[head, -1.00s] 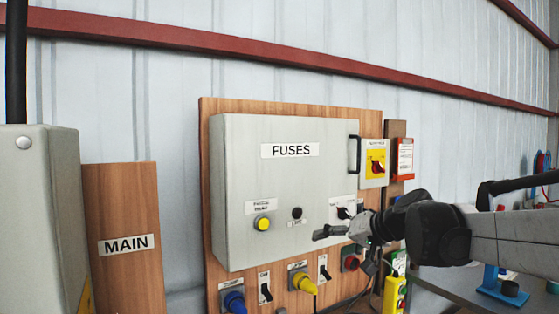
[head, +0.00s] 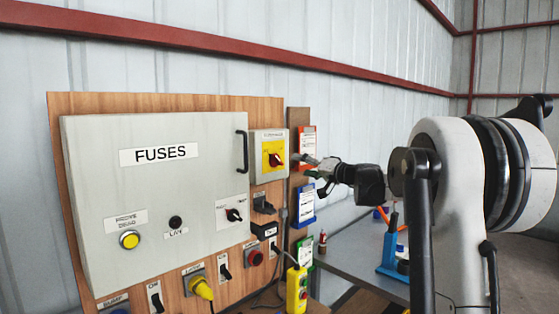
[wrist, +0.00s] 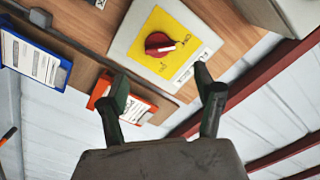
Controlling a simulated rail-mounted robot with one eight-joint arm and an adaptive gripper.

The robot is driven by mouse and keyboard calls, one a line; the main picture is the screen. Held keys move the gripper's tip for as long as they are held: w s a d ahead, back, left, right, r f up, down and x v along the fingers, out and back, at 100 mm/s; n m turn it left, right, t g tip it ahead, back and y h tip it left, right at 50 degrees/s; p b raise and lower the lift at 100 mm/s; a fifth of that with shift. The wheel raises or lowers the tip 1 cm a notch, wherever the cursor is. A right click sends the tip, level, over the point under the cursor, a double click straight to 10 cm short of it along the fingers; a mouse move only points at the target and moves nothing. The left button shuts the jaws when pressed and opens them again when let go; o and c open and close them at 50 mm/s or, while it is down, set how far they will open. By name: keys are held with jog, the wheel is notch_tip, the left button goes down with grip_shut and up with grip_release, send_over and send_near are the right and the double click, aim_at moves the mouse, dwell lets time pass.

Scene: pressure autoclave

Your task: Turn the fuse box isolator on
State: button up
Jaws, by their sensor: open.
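The isolator is a red rotary knob on a yellow plate (head: 259,158) in a pale housing, right of the grey FUSES box (head: 95,190). In the wrist view the red knob (wrist: 158,43) lies beyond the fingertips, with a white mark on its right part; the small lettering around it is hard to read. My gripper (head: 312,170) is to the right of the isolator, at about its height, and its open fingers (wrist: 162,85) are empty. The knob sits in the gap between the fingers as seen from the wrist, apart from them.
An orange-framed notice (head: 307,140) and a blue-framed notice (head: 305,205) hang right of the isolator. The box's dark handle (head: 242,151) is just left of it. Several switches, plugs and a yellow pendant (head: 297,288) are below. A grey bench (head: 350,262) stands at right.

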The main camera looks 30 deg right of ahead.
aim_at(279, 161)
jog(key=p+x, duration=0.2)
jog(key=x, duration=1)
jog(key=shift+w, duration=0.25)
jog(key=shift+c, duration=0.5)
jog(key=c, duration=1)
